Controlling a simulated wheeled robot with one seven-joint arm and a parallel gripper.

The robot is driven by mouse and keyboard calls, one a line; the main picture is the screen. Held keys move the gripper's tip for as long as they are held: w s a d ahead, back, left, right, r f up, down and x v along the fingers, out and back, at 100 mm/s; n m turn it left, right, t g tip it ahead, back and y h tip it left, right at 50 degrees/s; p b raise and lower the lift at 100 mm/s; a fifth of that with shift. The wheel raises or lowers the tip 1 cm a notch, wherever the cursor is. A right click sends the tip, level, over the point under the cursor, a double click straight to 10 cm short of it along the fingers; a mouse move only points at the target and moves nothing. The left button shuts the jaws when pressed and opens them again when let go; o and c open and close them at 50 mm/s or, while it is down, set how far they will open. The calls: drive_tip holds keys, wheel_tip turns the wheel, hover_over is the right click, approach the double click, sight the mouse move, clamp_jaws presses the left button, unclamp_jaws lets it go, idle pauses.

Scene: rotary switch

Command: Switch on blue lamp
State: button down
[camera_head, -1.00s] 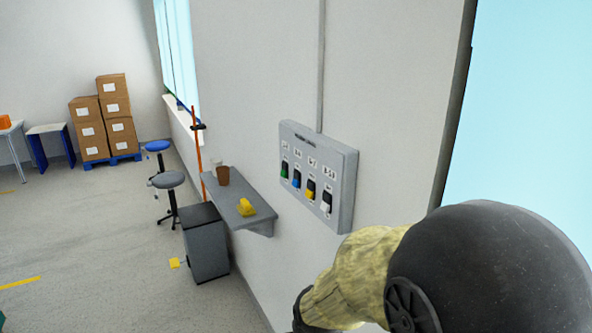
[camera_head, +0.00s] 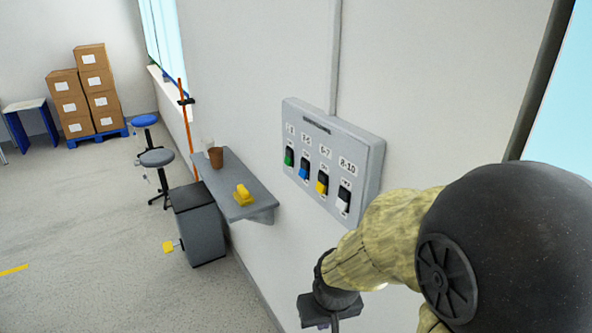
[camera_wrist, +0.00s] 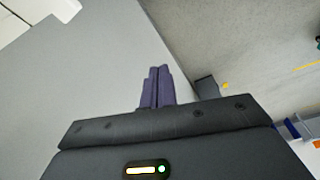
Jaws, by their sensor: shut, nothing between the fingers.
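A light grey switch panel (camera_head: 331,133) is fixed to the wall, right of centre in the head view. It bears a row of coloured rocker-like switches: green (camera_head: 289,157), blue (camera_head: 304,172), yellow (camera_head: 322,183) and white (camera_head: 343,202), each under a small label. The blue one is second from the left. My gripper shows in the wrist view, its purple fingers (camera_wrist: 157,86) together and empty, with the wall beyond them. In the head view my arm is low at the right, below the panel, and the fingertips cannot be made out.
A small grey wall shelf (camera_head: 245,195) left of the panel carries a brown cup (camera_head: 216,157) and a yellow object (camera_head: 243,195). Stools (camera_head: 157,158) and stacked boxes (camera_head: 90,95) are farther back. The floor at left is mostly clear.

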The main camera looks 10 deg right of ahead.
sight(303, 169)
drive_tip(key=w+a+r+t+h+p, duration=0.1)
drive_tip(key=w+a+r+p, duration=0.1)
drive_tip(key=w+r, duration=0.5)
drive_tip(key=w+a+r+n+t+h+p, duration=0.1)
drive_tip(key=w+a+r+p, duration=0.1)
drive_tip(key=w+r+p, duration=0.3)
drive_tip(key=w+a+r+n+t+h+p, duration=0.1)
drive_tip(key=w+r+p, duration=0.3)
drive_tip(key=w+r, duration=0.7)
wheel_tip(303, 169, up, 4)
drive_tip(key=shift+a+r+h, duration=0.1)
drive_tip(key=shift+a+h, duration=0.3)
drive_tip(key=shift+a, duration=0.2)
drive_tip(key=w+d+f+p, duration=0.6)
drive_tip(key=d+f, duration=0.1)
drive_tip(key=f, duration=0.2)
drive_tip(key=shift+f+n+b, duration=0.2)
drive_tip(key=shift+n+b, duration=0.1)
drive_tip(key=shift+b, duration=0.45)
